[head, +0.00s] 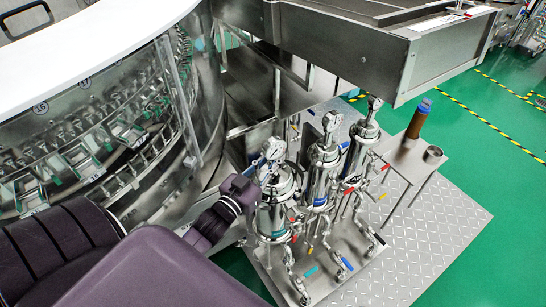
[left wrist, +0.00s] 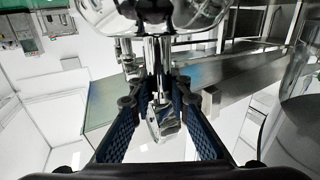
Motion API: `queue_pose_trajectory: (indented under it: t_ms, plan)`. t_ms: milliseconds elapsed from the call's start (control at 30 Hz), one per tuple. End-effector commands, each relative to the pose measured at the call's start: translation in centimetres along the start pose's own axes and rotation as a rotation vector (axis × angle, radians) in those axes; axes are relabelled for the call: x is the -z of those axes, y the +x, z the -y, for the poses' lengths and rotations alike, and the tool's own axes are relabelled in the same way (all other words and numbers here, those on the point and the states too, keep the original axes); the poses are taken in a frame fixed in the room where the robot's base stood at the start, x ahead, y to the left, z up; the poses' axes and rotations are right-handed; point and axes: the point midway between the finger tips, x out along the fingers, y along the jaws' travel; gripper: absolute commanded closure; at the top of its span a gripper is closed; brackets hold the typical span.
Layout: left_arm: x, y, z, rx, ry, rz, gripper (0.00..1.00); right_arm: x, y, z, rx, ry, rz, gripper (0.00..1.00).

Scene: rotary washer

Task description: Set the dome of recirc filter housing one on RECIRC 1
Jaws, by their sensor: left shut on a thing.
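Three steel filter housings stand in a row on a skid in the head view. The nearest has a teal band on its body (head: 273,222) and a shiny dome (head: 286,181) at its top. I cannot tell whether this dome is seated or slightly above the body. My left gripper (head: 262,170) is at this dome's top fitting (head: 273,150). In the left wrist view my left gripper (left wrist: 158,92) is shut on the metal fitting (left wrist: 165,122), with the rounded dome (left wrist: 155,12) just beyond. The labels are too small to read. My right gripper is out of view.
The middle housing (head: 320,185) and far housing (head: 360,155) stand close beside, with valves and coloured handles around. A small steel side table (head: 410,165) holds a brown cartridge (head: 418,120) and a cup (head: 433,154). The rotary washer (head: 90,130) is close on the left.

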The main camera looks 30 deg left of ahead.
Motion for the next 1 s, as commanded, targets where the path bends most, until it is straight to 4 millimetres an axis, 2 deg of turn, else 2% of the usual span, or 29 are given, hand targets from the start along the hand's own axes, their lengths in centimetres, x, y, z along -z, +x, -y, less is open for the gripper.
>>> queue_pose_trajectory:
  t_ms: [33,233,267,433,767,867,1000]
  plan:
    - [0.5,0.1,-0.1,-0.002,0.0,-0.012,1.0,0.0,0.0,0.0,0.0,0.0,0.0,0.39]
    - [0.5,0.1,-0.1,-0.002,0.0,-0.012,1.0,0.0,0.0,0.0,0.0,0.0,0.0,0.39]
    - [0.5,0.1,-0.1,-0.002,0.0,-0.012,0.82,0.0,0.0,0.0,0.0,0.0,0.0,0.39]
    - [0.4,0.1,0.0,-0.002,0.0,-0.01,0.64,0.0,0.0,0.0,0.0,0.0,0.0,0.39]
    - [-0.2,-0.2,0.0,0.0,-0.001,0.004,0.63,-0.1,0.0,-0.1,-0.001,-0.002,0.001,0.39]
    - [-0.3,-0.9,0.0,0.001,-0.001,0.005,0.63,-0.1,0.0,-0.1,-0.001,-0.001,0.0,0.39]
    - [-0.3,-2.9,0.0,0.0,-0.001,0.005,0.63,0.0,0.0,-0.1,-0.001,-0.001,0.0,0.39]
